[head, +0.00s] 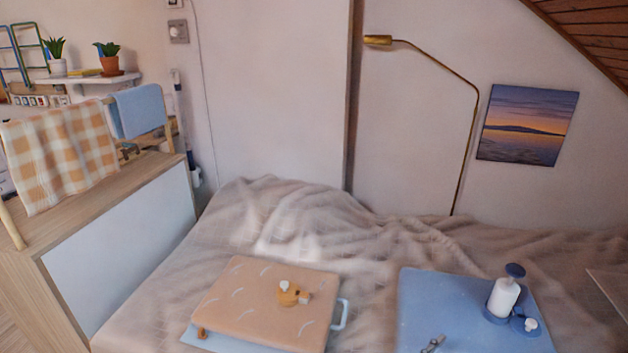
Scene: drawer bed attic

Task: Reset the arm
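Neither of my grippers shows in the head view, and no part of either arm can be made out. On the bed (180,300) lies a peach, box-like board (245,300) with pale streaks and a light blue handle at its right side. A small orange item with a white knob (290,292) sits on it. To the right lies a blue board (455,300). A white bottle with a dark blue top (504,296) stands on it, beside a small blue item with a white knob (527,324).
A small grey metallic item (433,343) lies near the blue board's front edge. A wooden cabinet (120,200) with a checked cloth (60,155) and blue cloth (140,110) stands at left. A brass lamp (473,130) rises behind the bed. The rumpled bedding behind the boards is clear.

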